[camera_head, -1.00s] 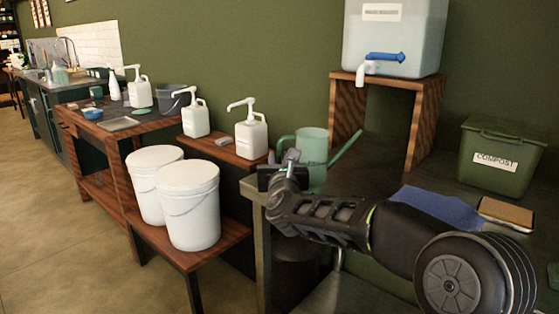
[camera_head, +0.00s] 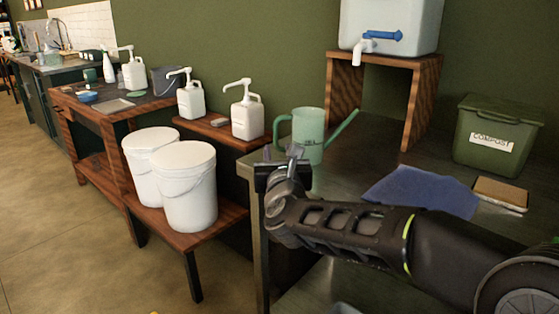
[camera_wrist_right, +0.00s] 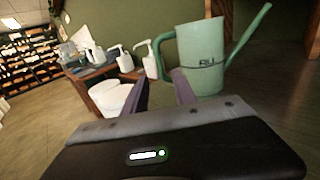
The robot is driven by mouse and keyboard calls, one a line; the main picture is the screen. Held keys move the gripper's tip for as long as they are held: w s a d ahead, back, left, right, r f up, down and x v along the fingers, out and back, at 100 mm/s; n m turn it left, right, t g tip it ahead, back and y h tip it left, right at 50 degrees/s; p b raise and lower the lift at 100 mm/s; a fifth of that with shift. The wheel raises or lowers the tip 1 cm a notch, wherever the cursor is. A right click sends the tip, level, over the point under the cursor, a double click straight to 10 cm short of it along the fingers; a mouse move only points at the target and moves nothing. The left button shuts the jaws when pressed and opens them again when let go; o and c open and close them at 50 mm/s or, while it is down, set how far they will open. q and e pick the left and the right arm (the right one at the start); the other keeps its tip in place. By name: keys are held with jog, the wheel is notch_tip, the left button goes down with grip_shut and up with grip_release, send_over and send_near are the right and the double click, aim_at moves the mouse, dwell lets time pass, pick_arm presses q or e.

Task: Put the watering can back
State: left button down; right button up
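The light green watering can (camera_head: 309,135) stands upright on the dark counter, its handle to the left and its spout to the right. It also shows large in the right wrist view (camera_wrist_right: 202,60), beyond and to the right of my fingers. My right gripper (camera_head: 272,172) is on the near side of the can, close to its lower left. In the right wrist view the gripper (camera_wrist_right: 161,88) has its two fingers apart with nothing between them. The can's lowest part is partly hidden by my gripper. My left gripper is not in view.
A wooden stand (camera_head: 425,100) with a water tank (camera_head: 392,22) is behind the can. A compost bin (camera_head: 497,135), blue cloth (camera_head: 420,190) and brown block (camera_head: 500,193) lie right. Pump bottles (camera_head: 247,116) and white buckets (camera_head: 187,185) are left, beside the counter's edge.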

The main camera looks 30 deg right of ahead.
jog(key=v, duration=0.3)
jog(key=shift+a, duration=0.1)
dwell(0.6)
jog(key=a+f+n+g+y, duration=0.25)
jog(key=a+f+n, duration=0.35)
jog(key=f+n, duration=0.45)
jog(key=a+f+n+g+y, duration=0.1)
jog(key=a+f+n+y, duration=0.35)
jog(key=f+n, duration=0.65)
jog(key=a+f+n+g+y, duration=0.2)
jog(key=a+f+n, duration=0.4)
jog(key=f+n, duration=0.5)
jog(key=s+a+f+n+g+y, duration=0.1)
jog(key=s+a+f+n+g, duration=0.2)
jog(key=s+f, duration=1)
jog(key=s+a+f+n+g+y, duration=0.2)
jog(key=s+a+f+n+g, duration=0.2)
jog(key=s+a+f, duration=0.6)
jog(key=s+f+g, duration=0.2)
jog(key=s+f, duration=0.1)
jog(key=s, duration=0.1)
jog(key=shift+f+g+y, duration=0.3)
jog(key=shift+g, duration=0.05)
